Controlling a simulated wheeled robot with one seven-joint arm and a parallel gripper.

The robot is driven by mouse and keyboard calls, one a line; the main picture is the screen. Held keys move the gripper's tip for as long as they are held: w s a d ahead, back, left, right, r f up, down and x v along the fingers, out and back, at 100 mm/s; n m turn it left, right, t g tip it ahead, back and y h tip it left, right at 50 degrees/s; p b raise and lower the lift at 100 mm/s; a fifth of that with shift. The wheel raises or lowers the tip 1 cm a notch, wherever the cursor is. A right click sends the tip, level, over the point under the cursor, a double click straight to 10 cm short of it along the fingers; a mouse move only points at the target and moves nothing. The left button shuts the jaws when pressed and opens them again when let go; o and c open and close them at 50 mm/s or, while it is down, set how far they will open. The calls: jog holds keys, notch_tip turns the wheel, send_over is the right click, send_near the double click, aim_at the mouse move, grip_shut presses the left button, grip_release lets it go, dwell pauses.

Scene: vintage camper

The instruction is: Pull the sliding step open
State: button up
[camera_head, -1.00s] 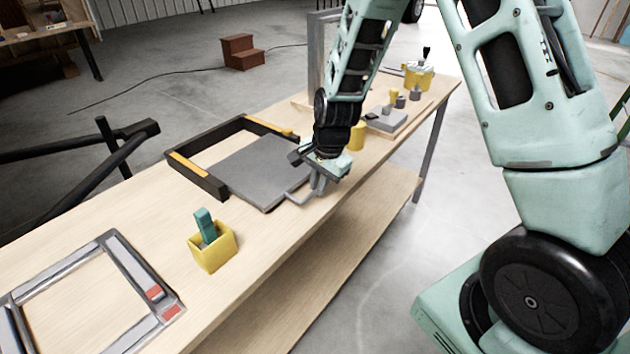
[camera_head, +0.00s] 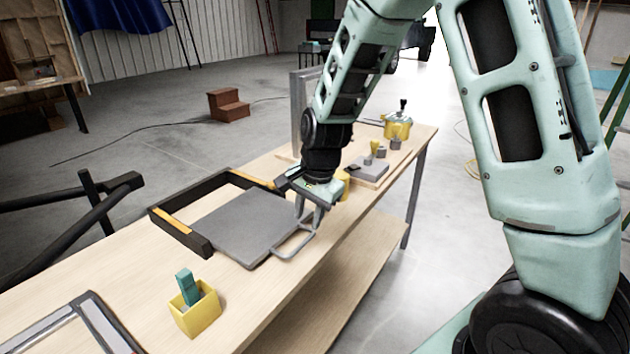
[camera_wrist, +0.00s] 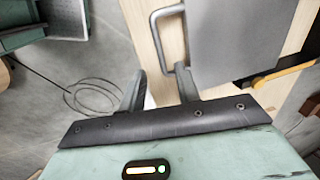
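The sliding step is a flat dark grey panel (camera_head: 245,220) lying between the arms of a black frame (camera_head: 178,232) with orange strips. It sticks out past the frame's front ends toward the table edge. A light grey loop handle (camera_head: 297,244) is on its front side. My gripper (camera_head: 309,215) is above the handle's far end, pointing down. In the wrist view, my gripper's fingers (camera_wrist: 160,88) are spread apart. The handle (camera_wrist: 160,38) shows just beyond them, with one end near the right finger. I see no clear grip, and contact is uncertain.
A yellow box (camera_head: 196,312) with a teal item stands left of the step on the wooden table (camera_head: 110,275). A grey frame (camera_head: 80,335) lies at lower left. Several small parts and a yellow pot (camera_head: 397,128) are at the far end. Floor in front is free.

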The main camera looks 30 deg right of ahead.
notch_tip(320, 180, up, 10)
jog(key=s, duration=0.1)
jog(key=shift+s+d+f, duration=0.15)
jog(key=shift+s+d, duration=0.25)
